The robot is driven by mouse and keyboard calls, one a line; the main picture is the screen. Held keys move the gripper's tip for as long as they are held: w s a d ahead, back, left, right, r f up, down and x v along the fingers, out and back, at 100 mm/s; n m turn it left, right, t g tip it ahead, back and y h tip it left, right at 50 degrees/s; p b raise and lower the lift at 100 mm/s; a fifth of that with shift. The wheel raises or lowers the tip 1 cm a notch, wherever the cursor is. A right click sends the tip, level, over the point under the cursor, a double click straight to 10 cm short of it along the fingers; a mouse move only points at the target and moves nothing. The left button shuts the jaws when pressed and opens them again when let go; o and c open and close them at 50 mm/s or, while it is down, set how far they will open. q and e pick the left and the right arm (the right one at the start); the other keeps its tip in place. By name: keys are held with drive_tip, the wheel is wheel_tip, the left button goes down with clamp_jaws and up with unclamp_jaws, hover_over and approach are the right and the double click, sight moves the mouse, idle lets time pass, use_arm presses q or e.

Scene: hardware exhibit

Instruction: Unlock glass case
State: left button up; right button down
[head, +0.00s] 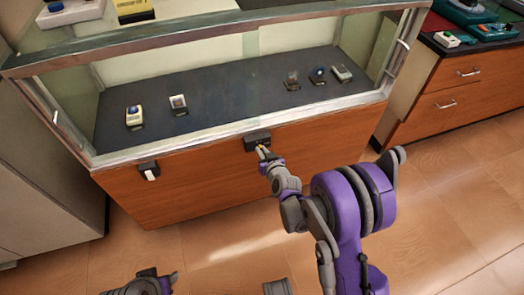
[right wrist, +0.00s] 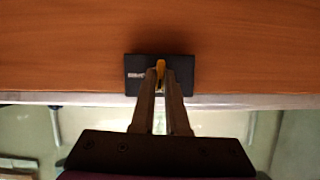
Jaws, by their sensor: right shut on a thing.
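The glass case (head: 85,158) has a metal frame, glass panes and a wooden base. A small black box, which looks like the lock (head: 257,137), is on the front of the wood just under the glass; it also shows in the right wrist view (right wrist: 185,76). My right gripper (head: 264,153) is at this box. In the right wrist view its fingers (right wrist: 160,78) are shut on a small yellow piece, which looks like a key (right wrist: 161,70), against the box face. Whether it is inserted or turned is hidden. My left gripper (head: 145,284) is partly in view, low at left, away from the case.
A second black holder (head: 149,171) with a white piece is on the case front at left. Several small devices stand on the dark shelf (head: 225,95) behind the glass. A wooden cabinet (head: 440,90) stands at right. Tiled floor (head: 225,245) before the case is open.

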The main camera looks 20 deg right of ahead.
drive_tip(key=shift+w+d+f+m+t+y+b, duration=0.2)
drive_tip(key=shift+m+t+y, duration=0.25)
drive_tip(key=shift+m+y, duration=1.2)
drive_tip(key=shift+s+d+f+m+t+y+b, duration=0.2)
drive_tip(key=shift+m+t+y, duration=0.35)
drive_tip(key=shift+m, duration=2.05)
drive_tip(key=shift+w+f+m+t+y+b, duration=0.15)
drive_tip(key=shift+m+t+y+b, duration=0.2)
drive_tip(key=shift+m+y, duration=1.3)
drive_tip(key=shift+m+h, duration=0.55)
drive_tip(key=shift+m, duration=0.05)
drive_tip(key=c, duration=0.9)
unclamp_jaws()
drive_tip(key=shift+r, duration=0.1)
drive_tip(key=shift+a, duration=0.1)
